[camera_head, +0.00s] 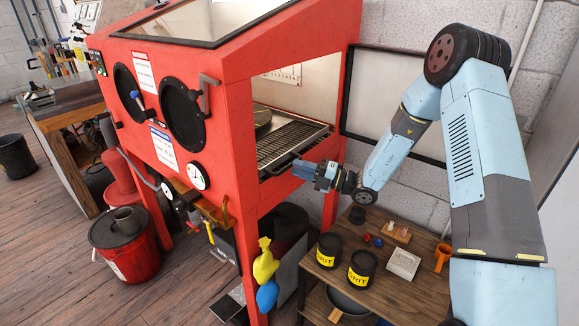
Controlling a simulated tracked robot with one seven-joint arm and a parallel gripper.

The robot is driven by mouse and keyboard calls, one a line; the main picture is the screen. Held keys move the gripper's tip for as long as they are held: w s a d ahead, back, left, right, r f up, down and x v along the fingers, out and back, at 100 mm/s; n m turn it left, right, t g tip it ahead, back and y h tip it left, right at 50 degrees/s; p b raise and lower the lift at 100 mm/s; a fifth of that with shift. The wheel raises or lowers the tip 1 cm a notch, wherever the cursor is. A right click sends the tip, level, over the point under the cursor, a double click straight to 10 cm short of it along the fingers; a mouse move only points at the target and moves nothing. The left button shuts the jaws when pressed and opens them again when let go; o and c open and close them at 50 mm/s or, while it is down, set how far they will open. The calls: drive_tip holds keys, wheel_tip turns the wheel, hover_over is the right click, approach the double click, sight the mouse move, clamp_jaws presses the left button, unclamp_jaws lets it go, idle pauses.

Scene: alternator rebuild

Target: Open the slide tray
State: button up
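The slide tray (291,141) is a dark grated tray with a metal rim, inside the open side of the red cabinet (239,110). Its near right end lies at the cabinet's opening. My gripper (297,168) reaches in from the right, with its fingertips at the front end of the tray, by a dark bar there. The fingers are small and partly merge with the bar. I cannot tell whether they touch it or are closed around it.
A dark round part (262,118) sits at the tray's far end. A dark-framed panel (392,95) stands open behind my arm. Red buckets stand left.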

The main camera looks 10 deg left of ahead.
sight(290, 166)
drive_tip(key=shift+x, duration=1.95)
clamp_jaws()
drive_tip(key=shift+f, duration=0.1)
